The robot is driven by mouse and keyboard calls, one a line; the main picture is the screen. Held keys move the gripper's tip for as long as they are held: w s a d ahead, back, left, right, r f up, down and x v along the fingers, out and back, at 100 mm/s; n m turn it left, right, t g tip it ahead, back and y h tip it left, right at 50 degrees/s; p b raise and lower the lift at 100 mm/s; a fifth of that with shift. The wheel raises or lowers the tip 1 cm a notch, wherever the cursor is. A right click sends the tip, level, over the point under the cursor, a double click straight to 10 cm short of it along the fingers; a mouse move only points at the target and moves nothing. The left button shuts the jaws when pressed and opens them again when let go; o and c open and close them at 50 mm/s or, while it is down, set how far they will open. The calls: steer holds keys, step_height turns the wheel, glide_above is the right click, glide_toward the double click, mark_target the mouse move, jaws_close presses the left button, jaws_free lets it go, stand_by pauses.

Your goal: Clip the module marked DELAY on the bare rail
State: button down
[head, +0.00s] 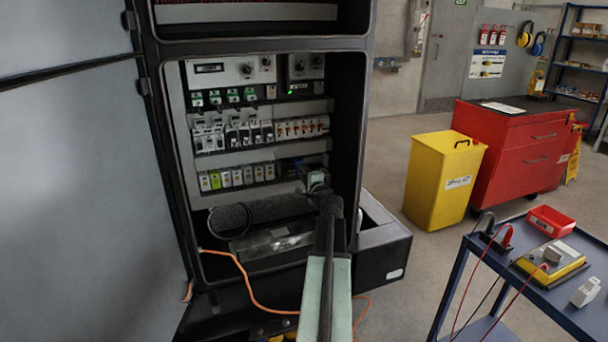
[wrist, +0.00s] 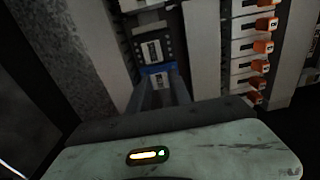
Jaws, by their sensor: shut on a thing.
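My gripper (head: 316,178) reaches into the open cabinet, at the right end of the lowest module row (head: 235,177). In the wrist view my gripper (wrist: 160,88) is shut on a small module (wrist: 157,78) with a pale label and a blue part. Most of it is hidden between the fingers, and I cannot read its marking. Dark parts with a white label (wrist: 151,50) lie just beyond the fingertips, between two grey ducts. I cannot tell whether the held module touches the rail; the bare stretch is not clear to see.
Breakers with orange toggles (head: 301,128) sit in the row above; they also show in the wrist view (wrist: 264,47). A grey duct (wrist: 196,45) runs close beside my fingers. An orange cable (head: 245,275) hangs from the cabinet. A blue cart (head: 545,290) holds a loose pale module (head: 585,292).

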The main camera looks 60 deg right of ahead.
steer(key=c, duration=1.1)
jaws_free()
steer(key=v, duration=0.7)
steer(key=shift+s+a, duration=0.2)
steer(key=shift+s, duration=0.15)
